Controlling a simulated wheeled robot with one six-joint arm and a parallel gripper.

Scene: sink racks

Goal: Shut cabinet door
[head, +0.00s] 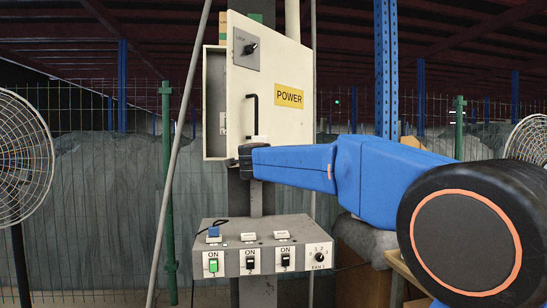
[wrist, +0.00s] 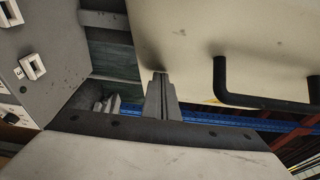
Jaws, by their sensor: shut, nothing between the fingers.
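The cabinet (head: 215,142) is a pale box on a post in the head view, its inside showing past the left edge of its door. The cream cabinet door (head: 285,125) stands partly open, with a yellow POWER label, a black handle (head: 252,113) and a knob plate (head: 246,49). In the wrist view the door (wrist: 240,35) fills the upper right, with the handle (wrist: 262,96) to the right of my gripper (wrist: 159,76). My gripper is shut and empty, its tips at the door's face near its lower part; I cannot tell whether they touch.
A grey switch box (head: 265,243) with several switches is below the cabinet. A slanted grey pole (head: 180,150) stands left of the door. White fans stand at the left (head: 22,150) and right (head: 530,140) edges. A wire fence runs behind.

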